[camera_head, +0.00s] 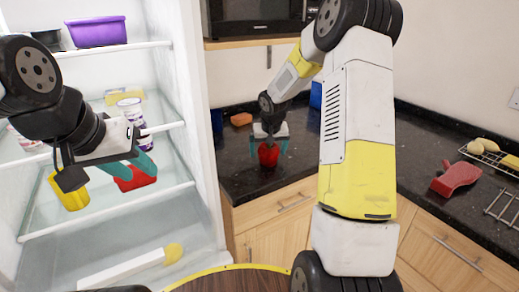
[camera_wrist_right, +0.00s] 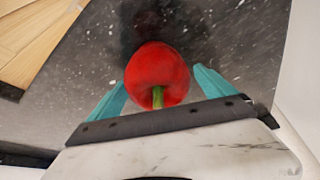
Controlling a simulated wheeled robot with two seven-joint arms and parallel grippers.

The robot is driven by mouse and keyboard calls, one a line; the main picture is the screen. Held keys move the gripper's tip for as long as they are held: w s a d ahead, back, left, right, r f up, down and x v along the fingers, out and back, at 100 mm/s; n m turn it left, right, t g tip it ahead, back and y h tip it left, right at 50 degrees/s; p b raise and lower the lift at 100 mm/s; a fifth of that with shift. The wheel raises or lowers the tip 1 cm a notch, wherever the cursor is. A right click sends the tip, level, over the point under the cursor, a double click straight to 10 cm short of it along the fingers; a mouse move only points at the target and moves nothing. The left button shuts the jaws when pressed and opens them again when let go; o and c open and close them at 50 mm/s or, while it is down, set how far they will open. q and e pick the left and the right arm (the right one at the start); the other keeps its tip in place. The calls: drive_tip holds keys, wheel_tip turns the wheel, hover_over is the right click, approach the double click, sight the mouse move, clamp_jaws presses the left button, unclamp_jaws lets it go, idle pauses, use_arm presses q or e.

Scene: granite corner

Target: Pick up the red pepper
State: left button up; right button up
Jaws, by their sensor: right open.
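The red pepper (camera_head: 268,156) sits on the dark granite counter near its front edge. In the right wrist view the pepper (camera_wrist_right: 157,72) shows with its green stem towards me.
The fridge shelf (camera_head: 110,210) bears a yellow cup (camera_head: 71,193) and a white-and-purple container (camera_head: 133,112); a purple tub (camera_head: 97,31) stands above. A microwave (camera_head: 262,17) is above.

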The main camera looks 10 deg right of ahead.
drive_tip(key=c, duration=1.5)
drive_tip(key=shift+o, duration=0.2)
drive_tip(key=shift+r, duration=0.1)
